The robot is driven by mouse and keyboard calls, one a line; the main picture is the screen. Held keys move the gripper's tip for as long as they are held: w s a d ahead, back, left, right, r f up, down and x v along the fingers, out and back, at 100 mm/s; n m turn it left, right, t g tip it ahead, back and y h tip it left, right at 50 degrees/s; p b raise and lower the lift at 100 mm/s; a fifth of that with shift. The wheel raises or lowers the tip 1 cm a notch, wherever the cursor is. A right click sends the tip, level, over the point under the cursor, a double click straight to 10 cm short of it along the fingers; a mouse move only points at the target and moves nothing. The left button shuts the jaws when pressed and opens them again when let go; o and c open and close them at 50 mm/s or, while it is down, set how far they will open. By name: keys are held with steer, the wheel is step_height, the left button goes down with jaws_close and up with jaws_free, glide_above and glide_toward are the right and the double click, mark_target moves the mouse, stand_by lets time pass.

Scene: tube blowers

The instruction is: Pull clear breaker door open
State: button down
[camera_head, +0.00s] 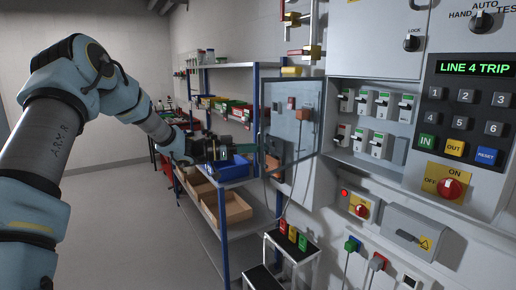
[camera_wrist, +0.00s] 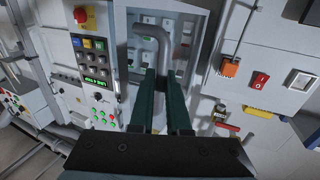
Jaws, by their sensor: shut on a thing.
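The clear breaker door (camera_head: 296,128) stands swung outward from the breaker cabinet in the head view, see-through with a grey frame. Its right side is by the cabinet and its free edge points left toward my gripper. Several white and green breakers (camera_head: 377,140) are exposed to its right. In the wrist view, my gripper's dark green fingers (camera_wrist: 164,80) are shut on a grey bent handle (camera_wrist: 165,34), with breakers behind it. The head view shows the gripper (camera_head: 214,150) small and dark at the door's left; the exact grip is hard to make out there.
A blue-posted shelf (camera_head: 223,222) with a blue bin (camera_head: 233,168) and brown trays (camera_head: 236,208) stands behind my gripper. A black step stand (camera_head: 292,250) is below the door. A keypad panel (camera_head: 468,115) and a grey box (camera_head: 420,232) are at right. Open floor lies at left.

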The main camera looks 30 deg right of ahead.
steer(key=c, duration=1.2)
jaws_free()
steer(key=shift+d+r, duration=0.1)
steer(key=shift+d, duration=0.05)
steer(key=shift+o, duration=0.2)
steer(key=shift+a, duration=0.25)
steer(key=b+v, duration=0.4)
steer(key=v, duration=0.6)
steer(key=shift+a, duration=0.15)
steer(key=shift+w, duration=0.15)
